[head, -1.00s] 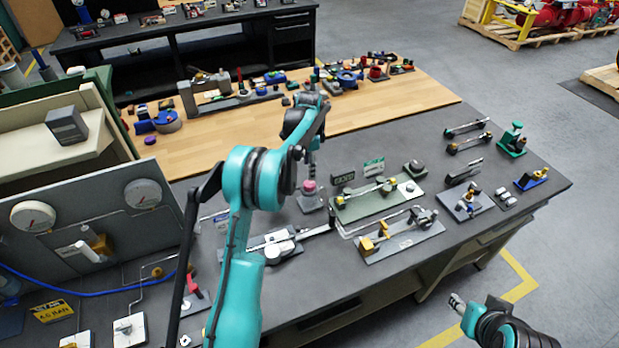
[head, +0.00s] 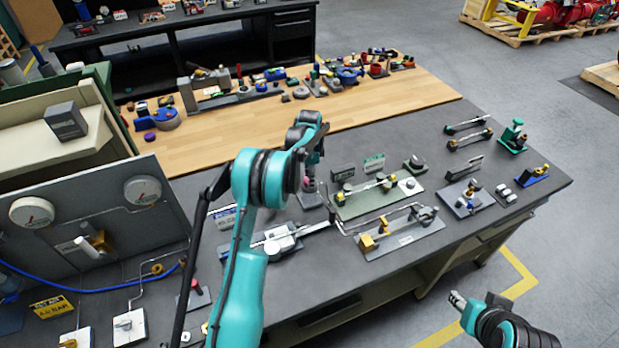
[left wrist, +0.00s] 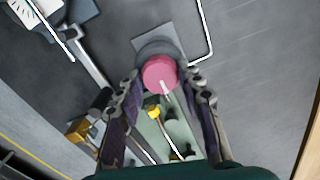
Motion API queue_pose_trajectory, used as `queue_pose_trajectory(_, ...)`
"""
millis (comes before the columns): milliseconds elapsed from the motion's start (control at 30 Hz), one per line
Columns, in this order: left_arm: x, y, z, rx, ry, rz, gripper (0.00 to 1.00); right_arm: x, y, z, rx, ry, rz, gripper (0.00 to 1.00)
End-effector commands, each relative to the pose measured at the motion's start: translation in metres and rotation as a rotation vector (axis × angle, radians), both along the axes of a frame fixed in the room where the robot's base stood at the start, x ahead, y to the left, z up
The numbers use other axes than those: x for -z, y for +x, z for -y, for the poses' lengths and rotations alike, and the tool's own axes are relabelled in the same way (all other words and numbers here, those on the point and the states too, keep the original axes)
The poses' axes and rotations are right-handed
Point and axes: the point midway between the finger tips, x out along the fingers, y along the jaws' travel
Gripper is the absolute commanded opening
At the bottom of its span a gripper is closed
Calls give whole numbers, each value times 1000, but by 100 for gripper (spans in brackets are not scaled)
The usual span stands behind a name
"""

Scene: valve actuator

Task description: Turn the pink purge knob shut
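The pink purge knob (left wrist: 160,73) is a round cap with a pale line on its face, on a grey base plate (left wrist: 152,32). My left gripper (left wrist: 160,84) is open, with one finger on each side of the knob in the left wrist view. A gap shows between the left finger and the knob; I cannot tell whether the right finger touches. In the head view, my left gripper (head: 312,160) points down over the knob (head: 309,186), which is partly hidden. My right gripper (head: 457,300) is off the bench's front edge, too small to read.
A green plate with brass fittings (head: 350,210) stands just right of the knob. A grey plate with a lever valve (head: 405,240) lies in front of it. A panel with gauges (head: 80,215) stands at the left.

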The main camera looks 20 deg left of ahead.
Motion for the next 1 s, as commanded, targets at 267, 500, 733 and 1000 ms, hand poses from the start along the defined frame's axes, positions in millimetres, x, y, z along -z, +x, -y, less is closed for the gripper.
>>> queue_pose_trajectory(267, 0, 0, 0, -6, 1, 1, 8, 1, 0, 0, 0, 0, 0, 40)
queue_pose_trajectory(500, 1, 0, 0, -78, 1, 1, 8, 6, 0, 0, 0, 0, 0, 40)
queue_pose_trajectory(733, 2, 0, 0, -243, 1, 1, 8, 17, 0, 0, 0, 0, 0, 40)
queue_pose_trajectory(1000, 2, 0, -1, -498, 1, 1, 8, 29, 0, 0, 0, 0, 0, 40)
